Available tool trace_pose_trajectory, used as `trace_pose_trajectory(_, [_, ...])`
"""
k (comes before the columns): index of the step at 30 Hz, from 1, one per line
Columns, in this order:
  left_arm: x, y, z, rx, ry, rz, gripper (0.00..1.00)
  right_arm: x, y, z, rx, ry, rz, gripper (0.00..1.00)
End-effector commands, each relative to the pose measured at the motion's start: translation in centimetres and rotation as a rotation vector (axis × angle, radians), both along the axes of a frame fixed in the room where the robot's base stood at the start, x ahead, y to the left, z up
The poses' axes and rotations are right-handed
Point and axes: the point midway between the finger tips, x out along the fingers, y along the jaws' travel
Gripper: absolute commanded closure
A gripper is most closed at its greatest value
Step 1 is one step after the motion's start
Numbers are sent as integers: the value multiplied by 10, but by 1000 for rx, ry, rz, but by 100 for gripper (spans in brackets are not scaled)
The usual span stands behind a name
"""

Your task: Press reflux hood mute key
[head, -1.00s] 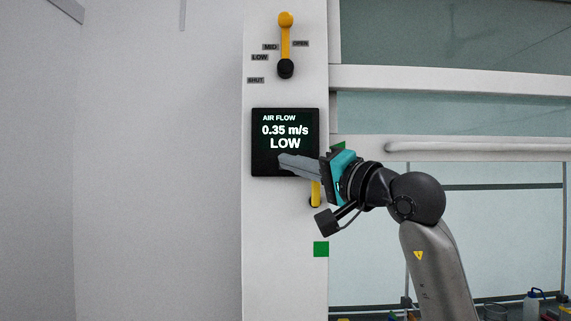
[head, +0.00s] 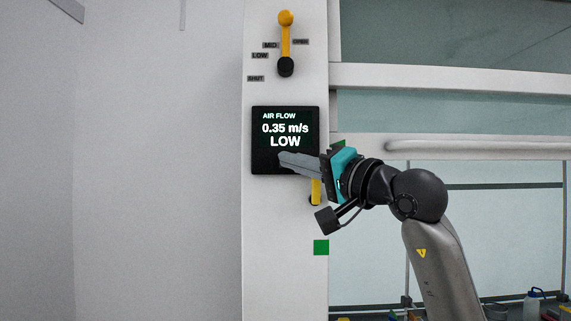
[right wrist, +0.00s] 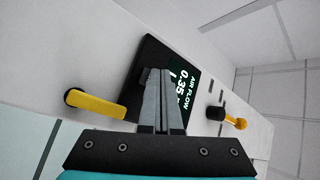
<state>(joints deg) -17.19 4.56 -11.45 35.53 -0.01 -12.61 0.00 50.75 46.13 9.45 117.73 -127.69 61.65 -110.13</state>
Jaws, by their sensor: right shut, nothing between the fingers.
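The black air flow monitor (head: 262,140) is on the white post, and its screen reads "AIR FLOW 0.35 m/s LOW". It also shows in the right wrist view (right wrist: 184,62), turned on its side. My right gripper (head: 281,156) is shut and empty, with its fingertips in front of the lower part of the monitor. In the right wrist view the closed fingers (right wrist: 157,74) overlap the monitor's lower edge. No mute key can be made out; the fingers cover part of the lower panel. I cannot tell whether the tips touch it. My left gripper is not in view.
A yellow lever with a black knob (head: 285,67) is above the monitor beside SHUT, LOW, MID and OPEN labels. A second yellow handle (head: 316,190) is just below my gripper. The hood sash and its white rail (head: 480,147) are to the right. Bottles stand at lower right.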

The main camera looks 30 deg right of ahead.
Motion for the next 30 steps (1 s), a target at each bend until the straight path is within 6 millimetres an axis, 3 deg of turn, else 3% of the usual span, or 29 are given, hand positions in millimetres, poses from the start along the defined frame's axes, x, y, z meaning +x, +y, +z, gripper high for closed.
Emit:
trace_pose_trajectory(14, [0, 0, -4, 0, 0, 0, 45, -8, 4, 0, -1, -2, 1, 100])
trace_pose_trajectory(30, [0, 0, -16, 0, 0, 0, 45, -47, 29, 0, -2, -1, 0, 100])
